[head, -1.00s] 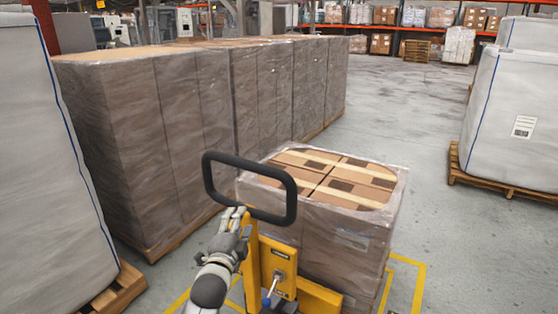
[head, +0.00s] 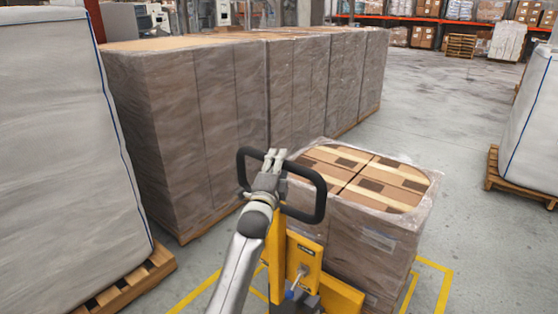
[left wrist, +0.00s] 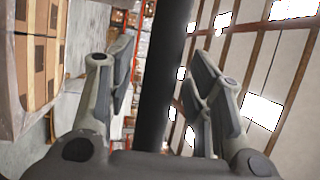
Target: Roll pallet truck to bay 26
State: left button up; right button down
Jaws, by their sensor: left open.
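The yellow pallet truck (head: 303,262) stands at bottom centre of the head view, carrying a plastic-wrapped load of cartons (head: 375,232). Its black loop handle (head: 320,203) stands up in front of the load. My left gripper (head: 275,155) is at the handle's top bar, toward the left. In the left wrist view its fingers (left wrist: 162,65) are spread apart, with the black handle bar (left wrist: 163,95) running between them. A gap shows on the finger sides, so it is not shut on the bar. My right gripper is out of view. No bay number is readable.
Yellow floor lines (head: 434,284) run around the truck. A row of wrapped pallets (head: 190,130) stands behind left, a large white bag on a pallet (head: 60,150) at left, another white bag (head: 535,120) at right. Open grey floor (head: 430,105) lies behind the load.

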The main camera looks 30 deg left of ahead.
pick_arm(q)
jog(key=shift+w+a+r, duration=0.1)
jog(key=shift+w+a, duration=0.05)
jog(key=shift+w, duration=0.35)
grip_shut()
